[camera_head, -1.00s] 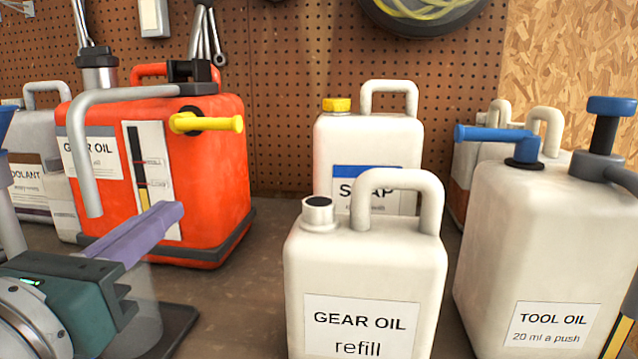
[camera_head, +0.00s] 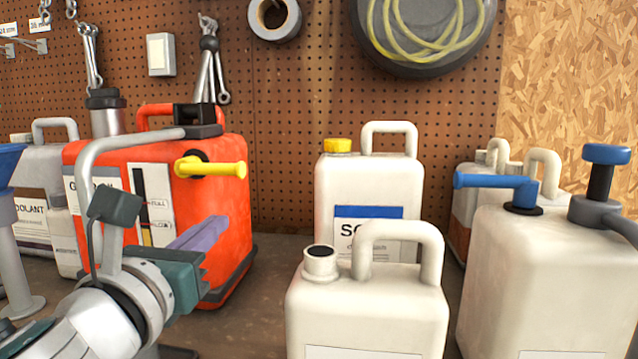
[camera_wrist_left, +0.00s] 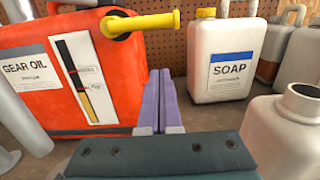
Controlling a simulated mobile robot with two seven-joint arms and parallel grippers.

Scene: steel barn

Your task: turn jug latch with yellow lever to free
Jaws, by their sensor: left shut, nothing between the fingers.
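The red gear oil jug (camera_head: 226,218) stands at the left on the bench. Its latch with a yellow lever (camera_head: 217,168) is on the front upper right of the jug, and the lever points to the right, about level. In the left wrist view the yellow lever (camera_wrist_left: 148,22) is above and ahead of the fingers. My left gripper (camera_head: 205,232) is in front of the jug, below the lever and apart from it. Its purple fingers (camera_wrist_left: 158,100) are closed together with nothing between them. My right gripper is not in view.
A white gear oil refill jug (camera_head: 365,312) with an open neck stands front centre. A white soap jug (camera_head: 335,190) with a yellow cap stands behind it. A tool oil jug (camera_head: 545,290) with a blue lever (camera_head: 495,181) is at the right. Bare bench lies between the red and white jugs.

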